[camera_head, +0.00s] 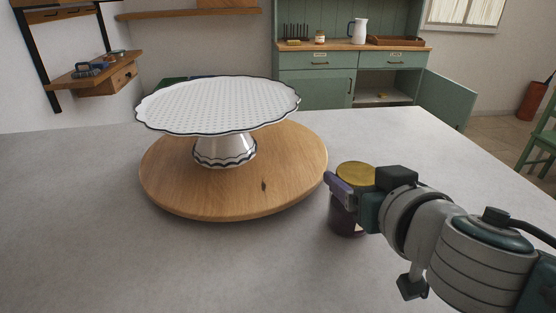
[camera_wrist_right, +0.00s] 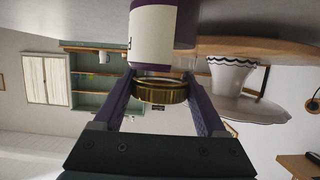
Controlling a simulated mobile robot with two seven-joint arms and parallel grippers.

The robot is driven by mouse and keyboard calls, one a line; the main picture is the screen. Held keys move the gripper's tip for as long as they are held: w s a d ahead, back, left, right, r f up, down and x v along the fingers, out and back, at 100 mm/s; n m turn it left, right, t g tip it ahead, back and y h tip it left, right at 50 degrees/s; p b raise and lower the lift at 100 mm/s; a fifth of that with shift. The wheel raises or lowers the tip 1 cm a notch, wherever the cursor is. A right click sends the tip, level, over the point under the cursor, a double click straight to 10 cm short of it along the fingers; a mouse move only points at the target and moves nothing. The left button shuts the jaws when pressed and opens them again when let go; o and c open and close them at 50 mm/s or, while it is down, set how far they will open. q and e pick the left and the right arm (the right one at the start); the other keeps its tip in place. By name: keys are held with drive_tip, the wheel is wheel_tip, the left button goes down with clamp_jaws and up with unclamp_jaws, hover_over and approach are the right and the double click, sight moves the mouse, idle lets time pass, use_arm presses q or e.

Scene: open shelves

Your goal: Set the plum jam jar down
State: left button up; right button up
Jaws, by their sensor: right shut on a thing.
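The plum jam jar (camera_head: 346,222) has a gold lid and dark purple contents. It is upright at the right of the round wooden board, over the grey worktop. My right gripper (camera_head: 349,188) is shut on it near the lid and hides part of its side. In the right wrist view, which is upside down, the jar (camera_wrist_right: 152,38) shows a pale label, and its gold lid lies between the two fingers of the gripper (camera_wrist_right: 162,95). Its base is cut off there, and I cannot tell whether it touches the worktop. My left gripper is not in view.
A white scalloped cake stand (camera_head: 222,103) stands on the round wooden board (camera_head: 238,197), just left of the jar. The grey worktop (camera_head: 230,265) is clear in front and at the left. A green dresser (camera_head: 315,88) with an open door stands behind.

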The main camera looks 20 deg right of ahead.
clamp_jaws()
drive_tip(key=shift+r, duration=0.15)
